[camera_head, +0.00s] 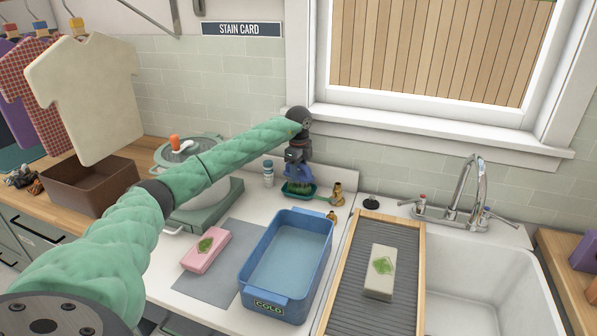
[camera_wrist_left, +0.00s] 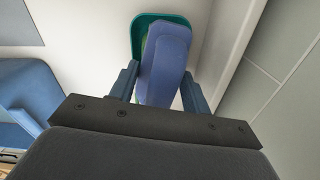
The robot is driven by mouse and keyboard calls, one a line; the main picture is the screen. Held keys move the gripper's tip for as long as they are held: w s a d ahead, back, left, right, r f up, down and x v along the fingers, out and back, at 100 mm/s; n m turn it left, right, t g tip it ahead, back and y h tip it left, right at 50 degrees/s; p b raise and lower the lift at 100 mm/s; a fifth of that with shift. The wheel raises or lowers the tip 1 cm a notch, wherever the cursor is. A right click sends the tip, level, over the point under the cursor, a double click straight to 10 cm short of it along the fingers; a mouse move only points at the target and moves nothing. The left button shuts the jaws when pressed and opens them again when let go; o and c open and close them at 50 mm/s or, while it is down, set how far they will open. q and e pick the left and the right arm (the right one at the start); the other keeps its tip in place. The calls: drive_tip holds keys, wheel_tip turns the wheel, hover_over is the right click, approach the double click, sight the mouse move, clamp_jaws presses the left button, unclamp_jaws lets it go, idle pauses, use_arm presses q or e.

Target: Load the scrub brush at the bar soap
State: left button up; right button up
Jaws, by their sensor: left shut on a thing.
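My left gripper (camera_head: 297,154) reaches to the back of the counter and is shut on the blue scrub brush (camera_head: 295,170). In the left wrist view, the brush (camera_wrist_left: 165,65) sits between the two fingers, over a teal dish (camera_wrist_left: 137,36). The dish also shows in the head view (camera_head: 312,192), directly under the brush. Something green, apparently the bar soap (camera_head: 300,185), is in the dish, mostly hidden by the brush. I cannot tell whether the brush touches the soap. My right gripper is out of view.
A blue COLD basin (camera_head: 258,274) stands in front of the dish. A pink folded cloth (camera_head: 205,250) on a grey mat and a cream one (camera_head: 380,272) on the ribbed board both bear green stains. A small bottle (camera_head: 268,173) and brown bottle (camera_head: 337,193) flank the dish.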

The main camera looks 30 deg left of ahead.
use_arm(q)
drive_tip(key=shift+f, duration=0.5)
idle(1.6)
drive_tip(key=shift+r+p, duration=1.35)
drive_tip(key=shift+r, duration=2.15)
